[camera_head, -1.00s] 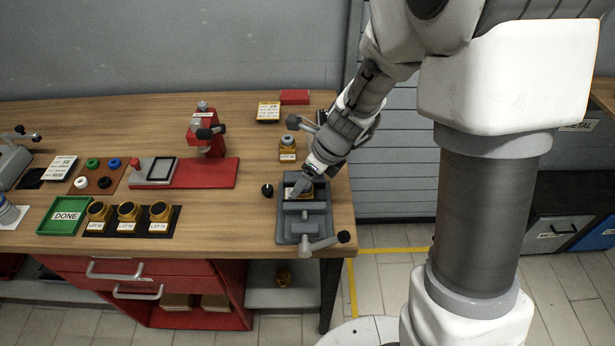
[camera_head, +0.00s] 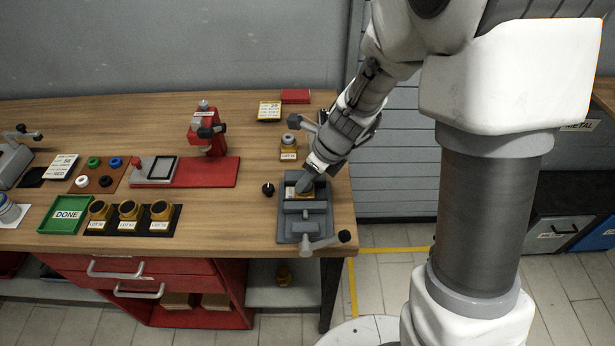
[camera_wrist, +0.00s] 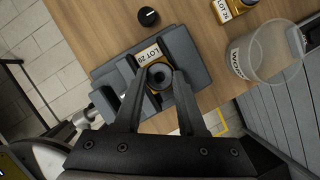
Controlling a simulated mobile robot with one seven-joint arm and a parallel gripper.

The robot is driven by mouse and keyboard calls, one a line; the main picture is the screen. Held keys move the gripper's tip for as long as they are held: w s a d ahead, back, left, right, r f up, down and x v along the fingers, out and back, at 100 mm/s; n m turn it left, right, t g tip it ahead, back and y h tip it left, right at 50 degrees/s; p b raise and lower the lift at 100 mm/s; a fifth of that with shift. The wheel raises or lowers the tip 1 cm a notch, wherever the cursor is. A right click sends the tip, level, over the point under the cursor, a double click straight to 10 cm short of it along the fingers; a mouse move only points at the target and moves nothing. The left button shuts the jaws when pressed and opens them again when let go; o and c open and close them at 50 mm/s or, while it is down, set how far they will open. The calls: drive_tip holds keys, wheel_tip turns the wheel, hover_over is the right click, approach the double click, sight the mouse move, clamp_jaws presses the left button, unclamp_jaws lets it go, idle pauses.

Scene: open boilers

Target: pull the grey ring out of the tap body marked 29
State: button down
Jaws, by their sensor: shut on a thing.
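The brass tap body (camera_wrist: 154,99) sits in the grey vise (camera_wrist: 110,77), its white label reading LOT 29 in the wrist view. In the head view it is a small yellow patch (camera_head: 305,194) in the vise (camera_head: 290,228), partly hidden by my gripper (camera_head: 301,187). In the wrist view my gripper (camera_wrist: 159,76) has one finger on each side of the dark grey ring (camera_wrist: 160,74) and is shut on it. The ring is at the mouth of the tap body. I cannot tell how deep it sits.
A black knob (camera_head: 267,190) stands left of the vise. Another brass body (camera_head: 288,150) stands behind it. A clear cup (camera_wrist: 268,52) is at the right in the wrist view. A green DONE tray (camera_head: 64,214) and several LOT bodies (camera_head: 130,211) are at the left.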

drive_tip(key=shift+r+p, duration=2.05)
drive_tip(key=shift+p, duration=0.1)
drive_tip(key=shift+a, duration=0.15)
